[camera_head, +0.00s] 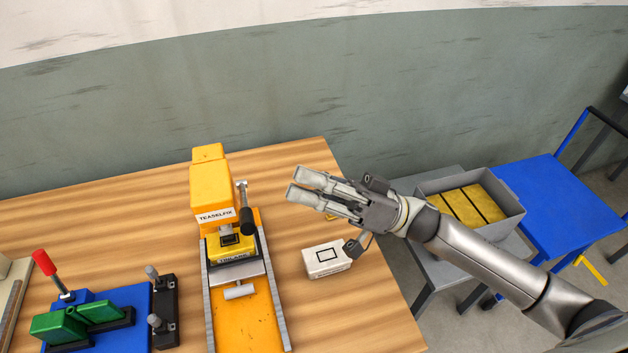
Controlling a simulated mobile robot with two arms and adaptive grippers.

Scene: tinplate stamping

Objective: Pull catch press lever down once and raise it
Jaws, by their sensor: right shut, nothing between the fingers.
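A yellow press (212,188) labelled TEASELFIX stands on the wooden table, left of the picture's middle. A lever with a metal rod and black grip (248,222) is on its right side; I cannot tell whether it is raised or lowered. My right gripper (294,184) is shut and empty, right of the press and apart from the lever. Its fingers point left. My left gripper is not in view. A blue fixture (103,300) with green blocks and a red-handled lever (44,263) stands at the lower left; the red lever leans up and left.
A white box (327,259) sits on the wooden table (365,310) below my right gripper. A grey bin (516,220) with yellow pieces stands on a grey stand beside the table. A blue table (565,205) is at the far right. The wall is behind.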

